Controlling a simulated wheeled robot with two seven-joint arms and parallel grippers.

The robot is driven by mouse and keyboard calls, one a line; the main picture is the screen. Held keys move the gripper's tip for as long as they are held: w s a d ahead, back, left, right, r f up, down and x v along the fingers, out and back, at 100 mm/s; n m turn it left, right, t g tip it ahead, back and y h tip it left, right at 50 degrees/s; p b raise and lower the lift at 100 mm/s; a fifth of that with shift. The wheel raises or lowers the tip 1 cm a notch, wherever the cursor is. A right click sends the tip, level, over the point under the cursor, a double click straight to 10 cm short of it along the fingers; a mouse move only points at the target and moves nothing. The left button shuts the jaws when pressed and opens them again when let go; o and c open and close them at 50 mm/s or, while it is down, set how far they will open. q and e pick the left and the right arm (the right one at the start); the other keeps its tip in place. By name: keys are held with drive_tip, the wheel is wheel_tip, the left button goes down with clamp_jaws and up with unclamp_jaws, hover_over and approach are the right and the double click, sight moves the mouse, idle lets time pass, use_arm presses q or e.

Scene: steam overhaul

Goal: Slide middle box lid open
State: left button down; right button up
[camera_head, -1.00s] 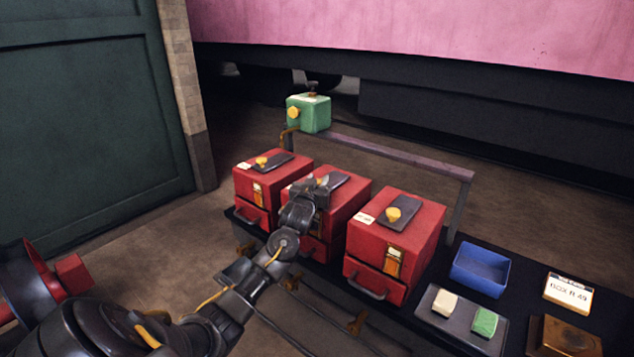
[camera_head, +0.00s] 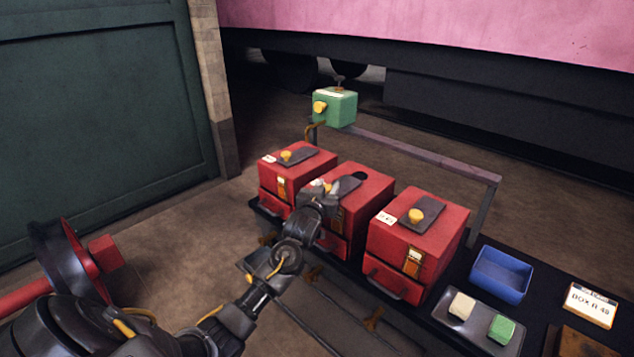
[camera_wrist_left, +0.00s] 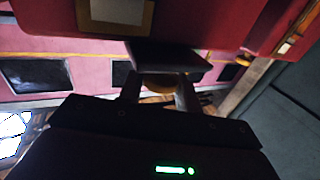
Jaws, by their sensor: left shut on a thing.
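The middle red box (camera_head: 366,200) stands between two similar red boxes. Its dark lid (camera_head: 343,187) is on top, shifted towards its front, and a dark rounded opening (camera_head: 361,177) shows behind it. My left gripper (camera_head: 320,188) is over the front of that lid and hides its knob in the head view. In the left wrist view, the gripper's fingers (camera_wrist_left: 160,92) are shut on the yellow knob (camera_wrist_left: 158,82) beneath the dark lid (camera_wrist_left: 165,58) in the picture. My right gripper is not in view.
The left red box (camera_head: 310,165) and right red box (camera_head: 437,232) have dark lids with yellow knobs. A green box (camera_head: 336,108) stands behind near a rail (camera_head: 420,157). A blue tray (camera_head: 502,272) and a grey tray (camera_head: 452,322) with two blocks are at right.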

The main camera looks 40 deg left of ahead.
use_arm(q)
drive_tip(key=shift+s+f, duration=0.1)
drive_tip(key=shift+f, duration=0.1)
drive_tip(key=c, duration=1.2)
unclamp_jaws()
drive_tip(key=shift+c, duration=0.2)
drive_tip(key=shift+o, duration=1.1)
drive_tip(key=shift+s+a+r, duration=0.1)
drive_tip(key=shift+s+r, duration=0.05)
drive_tip(key=v, duration=1)
drive_tip(key=shift+s+d, duration=0.2)
drive_tip(key=shift+s, duration=0.15)
